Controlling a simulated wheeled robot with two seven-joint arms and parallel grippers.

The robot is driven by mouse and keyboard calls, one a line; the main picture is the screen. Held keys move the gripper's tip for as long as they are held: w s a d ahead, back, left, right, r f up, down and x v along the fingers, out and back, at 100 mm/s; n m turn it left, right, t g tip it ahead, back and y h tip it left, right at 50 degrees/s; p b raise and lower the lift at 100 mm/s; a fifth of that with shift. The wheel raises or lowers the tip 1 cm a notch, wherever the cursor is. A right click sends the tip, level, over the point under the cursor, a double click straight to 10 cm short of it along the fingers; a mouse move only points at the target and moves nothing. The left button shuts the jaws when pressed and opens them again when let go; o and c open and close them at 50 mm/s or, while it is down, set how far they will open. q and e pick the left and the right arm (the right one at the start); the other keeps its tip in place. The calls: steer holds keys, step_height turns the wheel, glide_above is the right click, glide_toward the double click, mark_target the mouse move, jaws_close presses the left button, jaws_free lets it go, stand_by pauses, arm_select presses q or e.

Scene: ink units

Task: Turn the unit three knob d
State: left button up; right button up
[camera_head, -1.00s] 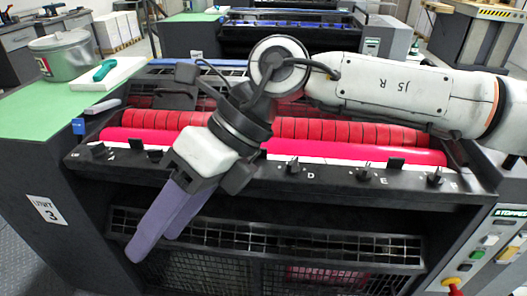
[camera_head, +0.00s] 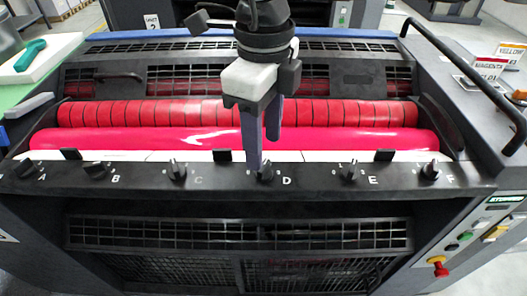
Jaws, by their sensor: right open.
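Knob d (camera_head: 266,174) is a small black knob left of the letter D on the front rail (camera_head: 320,184) of the dark ink unit. My right gripper (camera_head: 262,156) hangs over the rail with its two purple fingers pointing down, open. Its nearer finger reaches down to the left side of knob d and hides part of it. The other finger is farther back, in front of the magenta roller. Whether a finger touches the knob cannot be told. My left gripper is not in view.
Knob C (camera_head: 177,171) and knob E (camera_head: 348,171) flank knob d on the rail, with more knobs beyond. A magenta roller (camera_head: 350,141) and a segmented red roller (camera_head: 340,113) lie behind. A control panel with a red button (camera_head: 438,262) is at lower right.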

mark_target(264, 165)
steer(key=shift+w+f, duration=0.1)
steer(key=shift+f, duration=2.3)
steer(key=c, duration=1)
